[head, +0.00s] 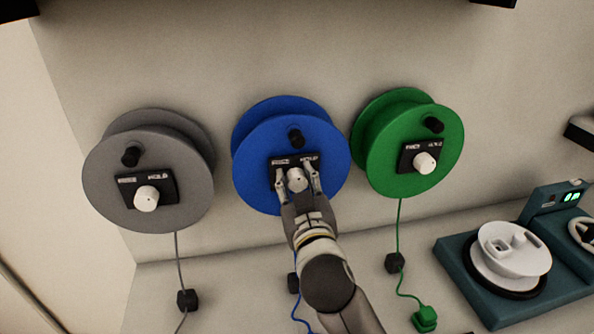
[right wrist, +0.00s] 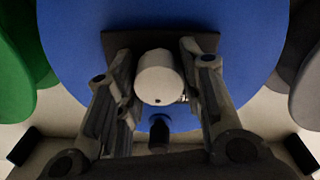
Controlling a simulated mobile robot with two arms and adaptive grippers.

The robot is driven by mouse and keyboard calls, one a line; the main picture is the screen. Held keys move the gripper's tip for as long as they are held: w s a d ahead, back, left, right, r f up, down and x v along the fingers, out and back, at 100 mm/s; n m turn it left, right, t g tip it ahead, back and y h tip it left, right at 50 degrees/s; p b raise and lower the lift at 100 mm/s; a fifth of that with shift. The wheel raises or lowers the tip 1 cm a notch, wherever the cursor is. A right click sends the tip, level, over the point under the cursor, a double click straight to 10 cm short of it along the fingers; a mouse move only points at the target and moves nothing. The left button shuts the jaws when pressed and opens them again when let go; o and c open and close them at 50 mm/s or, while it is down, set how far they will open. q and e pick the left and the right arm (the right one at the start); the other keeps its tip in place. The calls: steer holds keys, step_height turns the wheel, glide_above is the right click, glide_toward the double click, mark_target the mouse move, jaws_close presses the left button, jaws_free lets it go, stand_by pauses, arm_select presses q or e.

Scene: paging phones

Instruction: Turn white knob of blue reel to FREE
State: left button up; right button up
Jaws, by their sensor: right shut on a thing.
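The blue reel (head: 253,150) hangs in the middle of the wall. Its black plate (head: 281,161) carries two white labels; the right one reads HOLD and the left one looks like FREE. The white knob (head: 297,180) sits on this plate below the labels. My right gripper (head: 297,184) is shut on the white knob, one finger on each side. In the right wrist view, the white knob (right wrist: 160,76) shows between the fingers, with a small dark dot on its rim. Which label the knob points to I cannot tell. My left gripper is not in view.
A grey reel (head: 105,185) is on the left and a green reel (head: 385,160) on the right, each with its own white knob. Cords hang to black blocks and a green plug (head: 425,318). A teal phone unit (head: 462,262) stands at lower right.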

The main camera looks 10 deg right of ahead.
steer(key=n+p, duration=0.3)
steer(key=n, duration=0.1)
steer(key=shift+r+n, duration=0.1)
steer(key=shift+n, duration=0.3)
steer(key=n+p, duration=0.3)
steer(key=n, duration=0.2)
steer(key=shift+y, duration=0.3)
steer(key=shift+p, duration=0.3)
steer(key=o, duration=1)
steer(key=shift+s+f, duration=0.2)
steer(key=s, duration=1.1)
steer(key=shift+s+f, duration=0.2)
steer(key=shift+s, duration=0.1)
